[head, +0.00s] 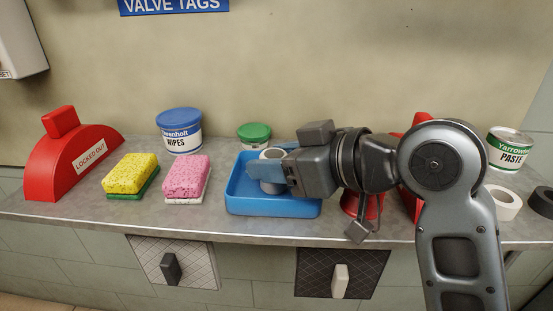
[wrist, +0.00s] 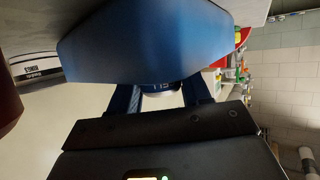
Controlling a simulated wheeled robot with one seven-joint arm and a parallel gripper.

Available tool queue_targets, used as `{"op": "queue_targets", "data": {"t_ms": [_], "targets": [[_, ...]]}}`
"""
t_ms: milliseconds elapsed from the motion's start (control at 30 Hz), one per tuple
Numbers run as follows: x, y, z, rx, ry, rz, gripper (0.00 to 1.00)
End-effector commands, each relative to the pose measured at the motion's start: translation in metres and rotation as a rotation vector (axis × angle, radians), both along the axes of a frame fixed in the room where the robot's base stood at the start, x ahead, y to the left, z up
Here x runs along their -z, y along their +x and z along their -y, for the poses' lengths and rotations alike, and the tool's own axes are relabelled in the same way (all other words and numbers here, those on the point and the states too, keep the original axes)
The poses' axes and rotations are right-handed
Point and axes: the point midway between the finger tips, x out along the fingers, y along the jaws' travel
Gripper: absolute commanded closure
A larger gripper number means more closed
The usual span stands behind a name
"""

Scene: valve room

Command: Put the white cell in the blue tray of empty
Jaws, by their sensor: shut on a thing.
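The blue tray (head: 273,207) sits on the grey counter, right of the pink sponge; its blue wall fills the upper middle of the wrist view (wrist: 150,45). My gripper (head: 275,172) reaches in from the right over the tray, its fingers shut on the white cell (head: 267,183). The cell looks upright and lies within the tray's outline; I cannot tell whether it touches the tray floor. In the wrist view the cell (wrist: 161,88) shows small between the fingers (wrist: 160,97), with a dark blue lettered band, mostly hidden by the tray wall.
Left on the counter (head: 120,210) are a red lockout cover (head: 80,165), yellow sponge (head: 130,174) and pink sponge (head: 186,176). Behind stand a wipes tub (head: 180,133) and green-lidded tub (head: 254,133). Right are a paste tin (head: 509,150) and tape rolls (head: 505,203). My arm hides red things.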

Motion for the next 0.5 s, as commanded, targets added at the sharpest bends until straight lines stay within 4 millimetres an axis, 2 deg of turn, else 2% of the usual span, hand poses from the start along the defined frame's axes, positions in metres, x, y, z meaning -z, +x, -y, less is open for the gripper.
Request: {"op": "queue_targets", "data": {"t_ms": [500], "targets": [[0.018,0.0,0.0,0.0,-0.003,-0.011,0.83]]}}
